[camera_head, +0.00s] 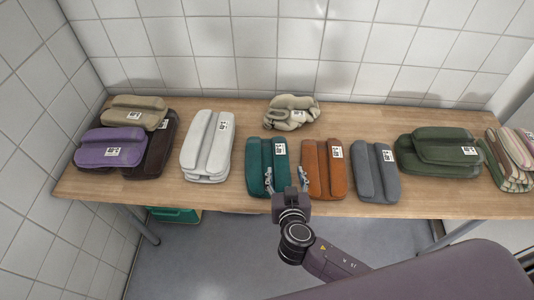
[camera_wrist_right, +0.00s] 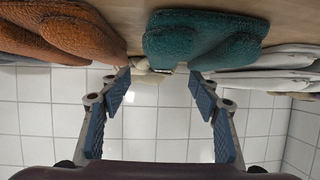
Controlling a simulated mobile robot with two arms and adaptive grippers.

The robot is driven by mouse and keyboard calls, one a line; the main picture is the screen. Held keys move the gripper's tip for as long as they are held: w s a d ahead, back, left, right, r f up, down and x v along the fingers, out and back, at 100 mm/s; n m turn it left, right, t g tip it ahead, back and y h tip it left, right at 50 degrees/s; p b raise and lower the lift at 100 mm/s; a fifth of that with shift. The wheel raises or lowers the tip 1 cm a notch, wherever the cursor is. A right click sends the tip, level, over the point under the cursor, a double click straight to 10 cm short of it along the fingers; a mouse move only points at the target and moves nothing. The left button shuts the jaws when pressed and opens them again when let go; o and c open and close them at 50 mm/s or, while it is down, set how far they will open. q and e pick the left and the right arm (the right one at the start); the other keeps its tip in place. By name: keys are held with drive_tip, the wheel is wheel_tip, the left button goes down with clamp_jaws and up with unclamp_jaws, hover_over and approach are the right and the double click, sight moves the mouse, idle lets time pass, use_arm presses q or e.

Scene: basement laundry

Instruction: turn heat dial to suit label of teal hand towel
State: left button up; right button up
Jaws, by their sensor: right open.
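The teal hand towel (camera_head: 260,168) lies folded on the wooden table, with a small white label (camera_head: 280,149) near its upper right corner. The label's print is too small to read. In the right wrist view, the teal towel (camera_wrist_right: 205,38) is at the top centre, beyond the open, empty fingers (camera_wrist_right: 160,85). No heat dial is in view. My left gripper is not in view.
The orange towel (camera_head: 324,172) and grey towel (camera_head: 376,175) lie to the right, white towels (camera_head: 205,150) to the left. A beige crumpled cloth (camera_head: 291,113) lies behind. Green, striped, purple and tan towels fill the ends. A green box (camera_head: 173,214) is under the table.

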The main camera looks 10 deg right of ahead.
sight(281, 163)
drive_tip(key=shift+w, duration=0.3)
drive_tip(key=shift+w+d, duration=0.1)
drive_tip(key=shift+w, duration=0.15)
drive_tip(key=shift+w+f+p, duration=0.3)
drive_tip(key=shift+w+f, duration=0.05)
drive_tip(key=shift+w, duration=0.25)
drive_tip(key=p+x, duration=0.1)
drive_tip(key=x, duration=0.2)
drive_tip(key=shift+w+f, duration=0.1)
drive_tip(key=shift+w, duration=0.15)
drive_tip(key=shift+x, duration=0.85)
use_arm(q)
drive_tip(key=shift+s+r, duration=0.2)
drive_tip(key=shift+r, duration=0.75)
use_arm(e)
drive_tip(key=shift+s+f, duration=0.1)
drive_tip(key=shift+c, duration=0.3)
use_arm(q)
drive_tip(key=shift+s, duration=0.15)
use_arm(e)
clamp_jaws()
